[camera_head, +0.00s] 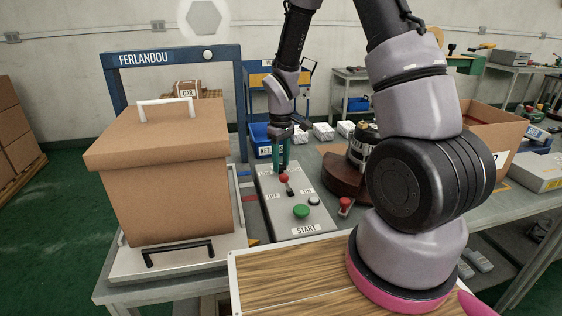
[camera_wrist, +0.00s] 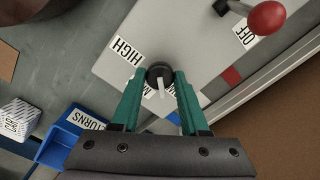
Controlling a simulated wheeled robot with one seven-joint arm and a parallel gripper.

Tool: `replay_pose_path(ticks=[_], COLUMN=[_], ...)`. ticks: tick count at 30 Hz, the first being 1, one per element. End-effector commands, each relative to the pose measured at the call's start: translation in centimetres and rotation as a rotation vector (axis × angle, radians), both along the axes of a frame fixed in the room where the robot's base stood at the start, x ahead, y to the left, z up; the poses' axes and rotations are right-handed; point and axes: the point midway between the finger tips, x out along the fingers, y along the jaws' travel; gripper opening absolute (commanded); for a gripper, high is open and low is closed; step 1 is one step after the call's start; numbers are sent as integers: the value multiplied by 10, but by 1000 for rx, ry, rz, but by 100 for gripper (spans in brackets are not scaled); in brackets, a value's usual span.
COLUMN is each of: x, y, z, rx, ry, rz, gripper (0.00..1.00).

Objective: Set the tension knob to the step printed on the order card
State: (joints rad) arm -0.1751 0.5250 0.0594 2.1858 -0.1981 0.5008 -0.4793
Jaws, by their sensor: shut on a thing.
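The tension knob (camera_wrist: 157,73) is a small black dial with a white pointer, on the grey control panel (camera_head: 290,220). My gripper (camera_head: 280,160) reaches down to the far end of the panel. In the wrist view its two teal fingers are shut on the knob, one on each side. The pointer points down in that view, towards my gripper's palm. A HIGH label (camera_wrist: 125,49) lies up and left of the knob. Other labels beside the knob are partly covered by the fingers. In the head view my gripper hides the knob. I cannot make out an order card.
A red-balled lever (camera_head: 284,179) stands near the knob, with a green START button (camera_head: 301,211) nearer. A lidded cardboard box (camera_head: 165,190) stands left under the blue FERLANDOU frame (camera_head: 236,75). A blue returns bin (camera_wrist: 72,138) and small white boxes (camera_head: 323,132) lie beyond the panel.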

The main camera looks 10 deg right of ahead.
Motion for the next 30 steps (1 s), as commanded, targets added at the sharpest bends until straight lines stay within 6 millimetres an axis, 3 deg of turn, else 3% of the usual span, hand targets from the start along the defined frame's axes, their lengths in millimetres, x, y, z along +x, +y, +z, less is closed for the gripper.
replay_pose_path(ticks=[18, 30], x=[0, 0], y=[0, 0], z=[0, 0], rx=[0, -1], ry=[-1, -1], rz=[-558, -820], gripper=[0, 0])
